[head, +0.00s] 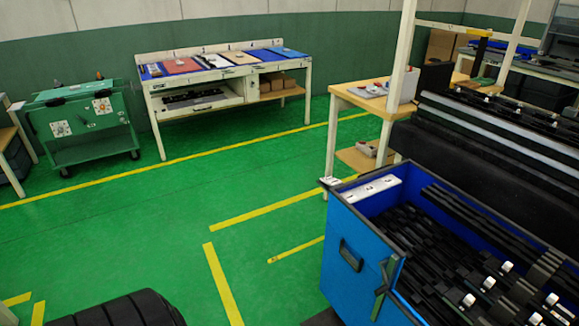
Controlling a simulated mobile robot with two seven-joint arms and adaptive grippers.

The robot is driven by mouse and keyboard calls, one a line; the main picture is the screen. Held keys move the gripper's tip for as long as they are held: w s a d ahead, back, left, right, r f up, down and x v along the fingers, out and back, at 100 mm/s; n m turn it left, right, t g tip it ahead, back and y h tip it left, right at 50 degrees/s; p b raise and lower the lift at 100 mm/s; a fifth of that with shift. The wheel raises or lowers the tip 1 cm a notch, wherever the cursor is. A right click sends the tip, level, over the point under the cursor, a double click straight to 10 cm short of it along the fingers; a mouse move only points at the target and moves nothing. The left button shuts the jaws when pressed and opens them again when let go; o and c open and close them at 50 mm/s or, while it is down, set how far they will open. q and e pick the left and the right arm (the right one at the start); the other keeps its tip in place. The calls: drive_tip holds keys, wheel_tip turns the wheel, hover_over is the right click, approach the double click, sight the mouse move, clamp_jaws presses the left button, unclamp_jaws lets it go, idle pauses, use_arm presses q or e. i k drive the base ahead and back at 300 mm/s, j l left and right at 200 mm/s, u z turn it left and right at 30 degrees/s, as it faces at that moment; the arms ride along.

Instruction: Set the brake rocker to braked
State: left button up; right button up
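I cannot make out a brake rocker in the head view. A green cart (85,120) on small dark casters stands at the far left, but no rocker can be told on it at this size. A blue crate (345,265) at the right front holds black trim parts (420,240) with white clips. A white plate (370,189) sits at its back left corner; its markings are too small to read. Neither of my grippers is in view.
A workbench (225,68) with coloured mats stands at the back wall. A wooden-topped table (365,100) stands behind the crate, beside a rack of black parts (500,130). A dark ribbed object (120,310) shows at bottom left. The green floor (150,220) between is clear.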

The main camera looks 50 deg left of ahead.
sight(331, 181)
drive_tip(key=u, duration=1.2)
drive_tip(key=i+j, duration=0.2)
drive_tip(key=i, duration=0.3)
drive_tip(key=i+j, duration=0.25)
drive_tip(key=i, duration=0.3)
drive_tip(key=i+j+u, duration=0.1)
drive_tip(key=i, duration=0.4)
drive_tip(key=j, duration=0.1)
